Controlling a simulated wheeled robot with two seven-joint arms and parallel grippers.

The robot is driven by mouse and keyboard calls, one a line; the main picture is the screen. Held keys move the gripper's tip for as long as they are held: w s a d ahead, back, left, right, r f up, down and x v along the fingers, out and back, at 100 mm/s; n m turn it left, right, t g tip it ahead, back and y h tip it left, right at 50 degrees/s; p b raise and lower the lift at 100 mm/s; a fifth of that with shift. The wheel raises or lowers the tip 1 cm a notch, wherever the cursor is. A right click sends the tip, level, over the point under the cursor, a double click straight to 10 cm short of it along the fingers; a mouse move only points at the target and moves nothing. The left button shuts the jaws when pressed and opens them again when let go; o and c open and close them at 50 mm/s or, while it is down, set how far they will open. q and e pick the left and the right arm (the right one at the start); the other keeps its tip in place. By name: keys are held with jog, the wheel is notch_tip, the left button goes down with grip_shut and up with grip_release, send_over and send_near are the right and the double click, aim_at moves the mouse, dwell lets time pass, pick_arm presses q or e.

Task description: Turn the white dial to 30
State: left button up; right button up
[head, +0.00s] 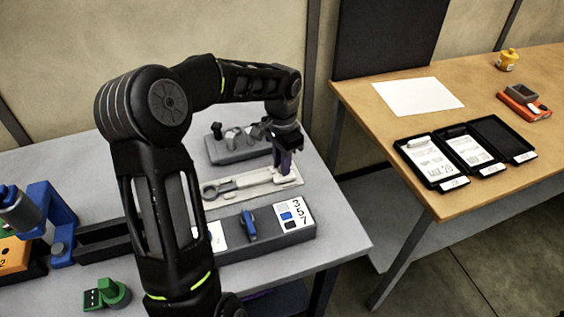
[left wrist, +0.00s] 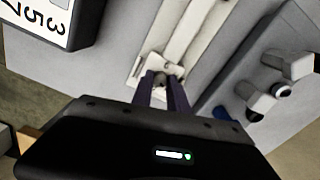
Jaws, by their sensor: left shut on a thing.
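A pale tray (head: 262,192) lies on the grey table, with a long light tool (head: 238,183) on it that has a grey ring at its left end. My left gripper (head: 285,172), with purple fingers, points down at the tray's right end. In the left wrist view its fingers (left wrist: 163,88) are shut on a small pale piece (left wrist: 162,78) at the end of the tool. This piece seems to be the white dial, mostly hidden by the fingers. No scale or number on it can be read. My right gripper is not in view.
A grey block with a blue knob (head: 249,224) and a card reading 3 5 7 (head: 293,214) stands in front. A grey rack (head: 232,150) with several pegs stands behind. A green dial (head: 113,291) sits front left. The wooden table (head: 440,200) at right holds black trays.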

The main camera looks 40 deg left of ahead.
pick_arm(q)
grip_shut()
jog(key=shift+n, duration=0.5)
jog(key=shift+n+b, duration=0.65)
jog(key=shift+n, duration=0.25)
jog(key=n, duration=0.2)
jog(key=shift+n+b, duration=0.3)
jog(key=shift+b, duration=0.1)
jog(key=n, duration=0.3)
jog(key=shift+n+b, duration=0.3)
jog(key=shift+b, duration=0.05)
jog(key=shift+n, duration=1.5)
